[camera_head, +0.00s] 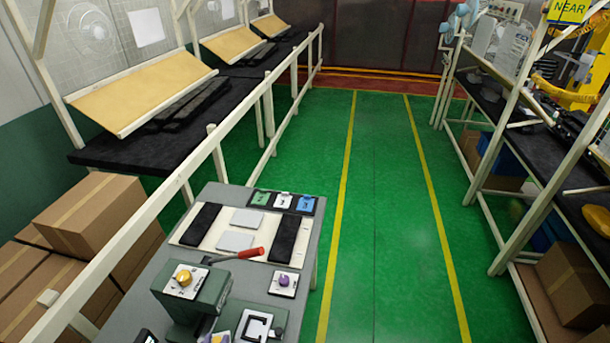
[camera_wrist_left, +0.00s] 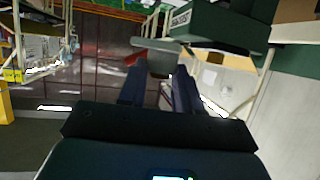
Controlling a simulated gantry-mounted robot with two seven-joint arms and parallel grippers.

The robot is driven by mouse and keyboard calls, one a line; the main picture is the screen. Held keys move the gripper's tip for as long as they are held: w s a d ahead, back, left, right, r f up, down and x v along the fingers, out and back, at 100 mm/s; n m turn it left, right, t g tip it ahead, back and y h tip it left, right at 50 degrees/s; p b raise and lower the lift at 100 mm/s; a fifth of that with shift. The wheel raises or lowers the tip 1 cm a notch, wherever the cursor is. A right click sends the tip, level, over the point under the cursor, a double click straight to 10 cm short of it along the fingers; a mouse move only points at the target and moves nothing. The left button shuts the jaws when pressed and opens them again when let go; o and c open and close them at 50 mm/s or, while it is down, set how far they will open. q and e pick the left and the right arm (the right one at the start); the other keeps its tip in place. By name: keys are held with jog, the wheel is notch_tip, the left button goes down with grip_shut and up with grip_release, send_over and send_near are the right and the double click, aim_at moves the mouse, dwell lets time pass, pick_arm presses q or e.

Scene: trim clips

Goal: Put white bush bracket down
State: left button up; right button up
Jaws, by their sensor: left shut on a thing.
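In the left wrist view my left gripper (camera_wrist_left: 157,88) is shut on a pale grey piece, the white bush bracket (camera_wrist_left: 158,62). A wider flat part of it lies beyond the fingertips, and the part between the fingers is partly hidden. It is held in the air, and I cannot tell how far it is from any surface. In the head view I cannot make out the left gripper or the bracket for certain. My right gripper is in neither view.
A grey workbench (camera_head: 215,195) carries a white board with black and grey pads, a red-handled lever (camera_head: 250,253), a green block with a yellow knob (camera_head: 184,277) and a purple-knobbed plate (camera_head: 284,283). A rail (camera_head: 150,225) runs alongside; shelves (camera_head: 530,215) stand right. The green floor between is clear.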

pick_arm(q)
jog(key=shift+s+r, duration=0.2)
jog(key=shift+r, duration=0.2)
jog(key=shift+d+f, duration=0.1)
jog(key=shift+d, duration=0.05)
jog(key=w+d+f+m+h+b, duration=0.25)
jog(key=d+f+b, duration=0.25)
jog(key=f, duration=0.4)
jog(key=w+d+f+m+h+b, duration=0.1)
jog(key=w+d+f+h+b, duration=0.15)
jog(key=d+f+b, duration=0.45)
jog(key=w+d+r+m+g+h+b, duration=0.1)
jog(key=w+b, duration=0.7)
jog(key=w, duration=0.4)
jog(key=shift+w+d+m, duration=0.2)
jog(key=shift+m, duration=0.15)
jog(key=shift+a, duration=0.1)
